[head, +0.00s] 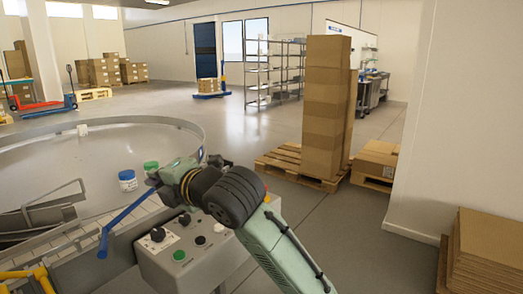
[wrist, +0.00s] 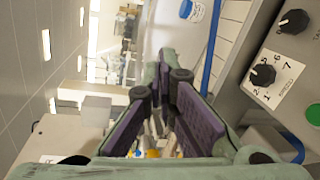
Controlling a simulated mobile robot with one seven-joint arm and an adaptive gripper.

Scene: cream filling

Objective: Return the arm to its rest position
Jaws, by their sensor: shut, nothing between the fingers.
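My arm (head: 270,240) reaches from the lower right of the head view over the control box, bent at its dark wrist joint. My gripper lies beyond that joint, largely hidden in the head view. In the wrist view my gripper (wrist: 166,58) is shut and empty, its purple-padded fingers converging at the tips.
The grey control box (head: 185,262) with knobs sits below my wrist; its knobs (wrist: 263,74) show close on the right in the wrist view. A blue bar (head: 125,220) rises beside it. Stacked cartons (head: 325,110) stand on a pallet behind. Open floor (head: 345,225) lies right of my arm.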

